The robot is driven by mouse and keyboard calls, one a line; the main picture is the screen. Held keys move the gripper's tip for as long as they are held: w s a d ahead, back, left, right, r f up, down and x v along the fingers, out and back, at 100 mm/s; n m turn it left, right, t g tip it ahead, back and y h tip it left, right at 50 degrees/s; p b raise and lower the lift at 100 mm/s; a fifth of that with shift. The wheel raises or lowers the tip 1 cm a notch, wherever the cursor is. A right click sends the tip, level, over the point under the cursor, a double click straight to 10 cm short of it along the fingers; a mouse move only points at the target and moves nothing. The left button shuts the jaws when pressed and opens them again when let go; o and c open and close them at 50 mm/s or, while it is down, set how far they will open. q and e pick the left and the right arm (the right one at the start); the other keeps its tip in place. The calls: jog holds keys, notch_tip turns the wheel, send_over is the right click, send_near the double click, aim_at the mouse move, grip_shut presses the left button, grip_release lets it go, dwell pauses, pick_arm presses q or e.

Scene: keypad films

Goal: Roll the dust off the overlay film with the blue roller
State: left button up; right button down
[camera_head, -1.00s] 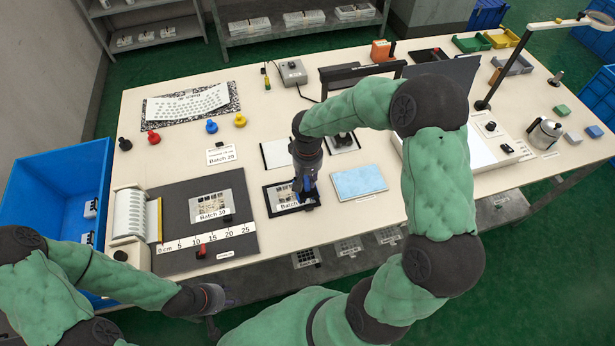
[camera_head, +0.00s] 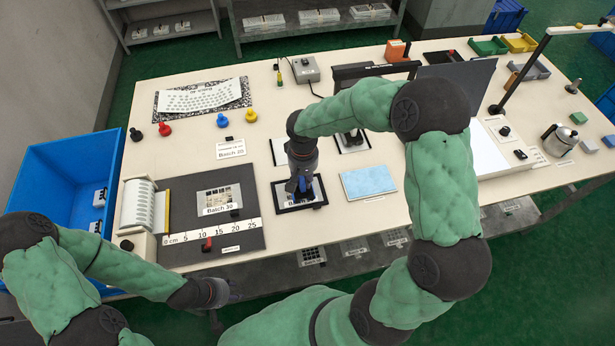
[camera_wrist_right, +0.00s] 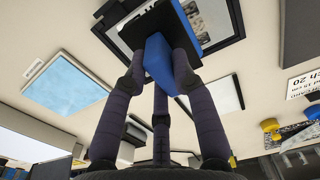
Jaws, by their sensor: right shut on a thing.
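My right gripper (camera_head: 301,187) is shut on the blue roller (camera_wrist_right: 160,66), whose blue handle stands between the fingers in the right wrist view. A dark part of the roller (camera_wrist_right: 146,27) reaches over the black frame. The overlay film (camera_wrist_right: 205,15), a pale sheet with dark print, lies in the black frame (camera_head: 318,204) on the table. The roller and gripper cover part of the film in the head view. Whether the roller touches it, and any dust, I cannot tell. My left gripper (camera_head: 226,291) hangs by the table's front edge, apart from the film; its fingers are unclear.
A light blue pad (camera_head: 368,181) lies right of the frame. A dark mat (camera_head: 180,255) with a Batch 30 sheet (camera_head: 219,199) and ruler strip lies to the left. A raised dark stand (camera_head: 372,71) is behind. Bare table lies in front of the pad.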

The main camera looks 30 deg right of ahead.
jog(key=shift+w+a+f, duration=0.1)
jog(key=shift+w+a, duration=0.1)
jog(key=shift+a, duration=0.65)
jog(key=shift+w+a, duration=0.2)
jog(key=shift+a, duration=0.65)
jog(key=shift+w+a+b, duration=0.2)
jog(key=shift+a, duration=0.45)
jog(key=shift+w+a+b, duration=0.15)
jog(key=shift+a+b, duration=0.05)
jog(key=shift+a, duration=0.45)
jog(key=shift+s+d, duration=0.45)
jog(key=shift+d, duration=1.2)
jog(key=shift+s+d, duration=0.4)
jog(key=shift+d, duration=1.3)
jog(key=shift+s+d, duration=0.45)
jog(key=shift+d, duration=1.2)
jog(key=shift+r+p, duration=0.25)
jog(key=shift+p, duration=0.1)
notch_tip(320, 180, up, 7)
jog(key=p, duration=0.4)
jog(key=shift+p, duration=0.4)
jog(key=shift+f, duration=0.15)
